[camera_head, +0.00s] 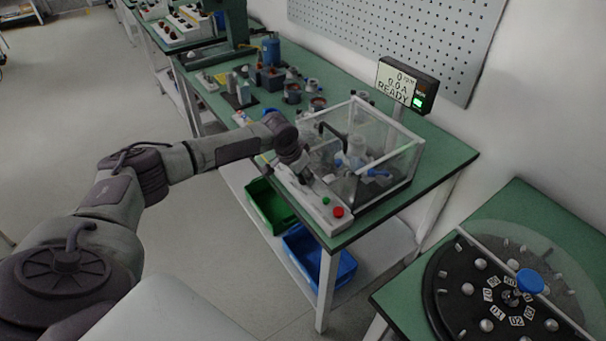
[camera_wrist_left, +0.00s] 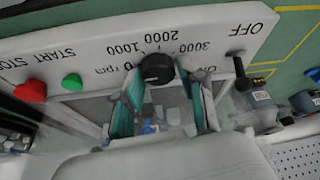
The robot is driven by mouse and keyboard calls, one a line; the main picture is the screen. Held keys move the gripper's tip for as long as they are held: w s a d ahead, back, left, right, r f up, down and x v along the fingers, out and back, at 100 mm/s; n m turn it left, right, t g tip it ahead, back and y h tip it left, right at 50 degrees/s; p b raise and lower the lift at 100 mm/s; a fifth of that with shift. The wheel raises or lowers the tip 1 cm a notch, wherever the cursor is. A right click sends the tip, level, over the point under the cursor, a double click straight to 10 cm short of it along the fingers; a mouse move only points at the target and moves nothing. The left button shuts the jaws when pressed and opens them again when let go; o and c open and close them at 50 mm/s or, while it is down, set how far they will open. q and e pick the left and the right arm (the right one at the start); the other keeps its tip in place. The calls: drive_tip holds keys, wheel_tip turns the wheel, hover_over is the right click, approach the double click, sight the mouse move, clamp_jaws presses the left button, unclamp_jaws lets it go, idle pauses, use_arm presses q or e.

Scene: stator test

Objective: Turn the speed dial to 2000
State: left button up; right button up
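The speed dial (camera_wrist_left: 157,68) is a black knob on a white control panel (camera_wrist_left: 105,35). The panel's markings appear upside down in the left wrist view: 0 rpm, 1000, 2000 and 3000 around the dial. My left gripper (camera_wrist_left: 163,85) is open, with its two fingers apart on either side of the dial. I cannot tell whether either finger touches it. The dial's pointer is not clear. In the head view my left gripper (camera_head: 303,168) is over the panel and hides the dial. The display (camera_head: 404,85) reads 0 rpm, 0.0 A, READY. My right gripper is not in view.
A red stop button (camera_wrist_left: 30,91) and green start button (camera_wrist_left: 72,82) sit on the panel. A black lever (camera_wrist_left: 240,68) stands near OFF. A clear enclosure (camera_head: 400,165) stands behind the panel. A green bin (camera_head: 268,205) and blue bin (camera_head: 310,250) are below.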

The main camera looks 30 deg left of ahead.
use_arm(q)
clamp_jaws()
